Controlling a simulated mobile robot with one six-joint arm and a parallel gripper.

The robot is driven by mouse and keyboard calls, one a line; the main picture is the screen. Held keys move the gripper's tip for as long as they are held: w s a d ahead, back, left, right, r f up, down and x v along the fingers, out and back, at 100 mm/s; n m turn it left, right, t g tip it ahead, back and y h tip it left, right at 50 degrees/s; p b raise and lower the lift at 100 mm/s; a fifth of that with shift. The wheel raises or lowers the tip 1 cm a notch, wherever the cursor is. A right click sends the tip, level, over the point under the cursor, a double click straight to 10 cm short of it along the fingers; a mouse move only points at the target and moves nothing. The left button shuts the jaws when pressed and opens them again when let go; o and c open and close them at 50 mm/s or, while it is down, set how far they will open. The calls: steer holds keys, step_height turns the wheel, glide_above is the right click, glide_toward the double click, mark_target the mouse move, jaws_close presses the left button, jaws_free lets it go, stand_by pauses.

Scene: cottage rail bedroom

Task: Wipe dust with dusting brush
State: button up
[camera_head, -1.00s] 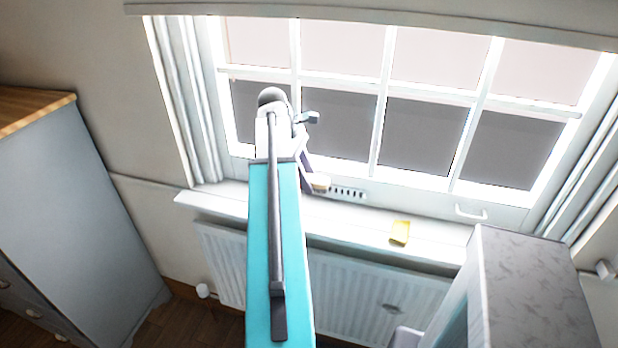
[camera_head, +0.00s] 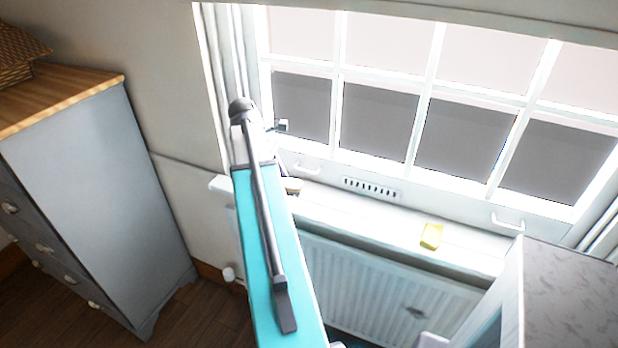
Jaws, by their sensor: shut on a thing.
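My arm reaches up and away toward the left end of the white window sill (camera_head: 365,222). My gripper (camera_head: 283,170) is at its far end, mostly hidden behind the arm. It is shut on what looks like the dusting brush (camera_head: 293,186), of which only a small tan end shows, low by the sill's left part. I cannot tell whether the brush touches the sill. No dust can be made out on the sill.
A yellow sponge-like block (camera_head: 431,236) lies on the sill further right. A radiator (camera_head: 385,290) is below. A grey chest of drawers (camera_head: 100,190) with a wooden top stands at left, and a grey-topped cabinet (camera_head: 570,290) at lower right.

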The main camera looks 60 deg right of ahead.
steer(key=w+a+f+n+h, duration=0.1)
steer(key=w+a+f+n, duration=0.15)
steer(key=w+a, duration=0.7)
steer(key=w+a+f+n, duration=0.1)
steer(key=w+a+f, duration=0.3)
steer(key=w+a, duration=0.6)
steer(key=w+a+f+n, duration=0.2)
steer(key=w+a+f, duration=0.1)
steer(key=a, duration=1.1)
steer(key=w+a+f+n+t+h, duration=0.1)
steer(key=a+f, duration=0.3)
steer(key=a, duration=1.1)
steer(key=shift+w+a+f+n+t, duration=0.3)
steer(key=shift+w+n, duration=0.15)
steer(key=shift+w, duration=0.45)
steer(key=shift+h, duration=0.3)
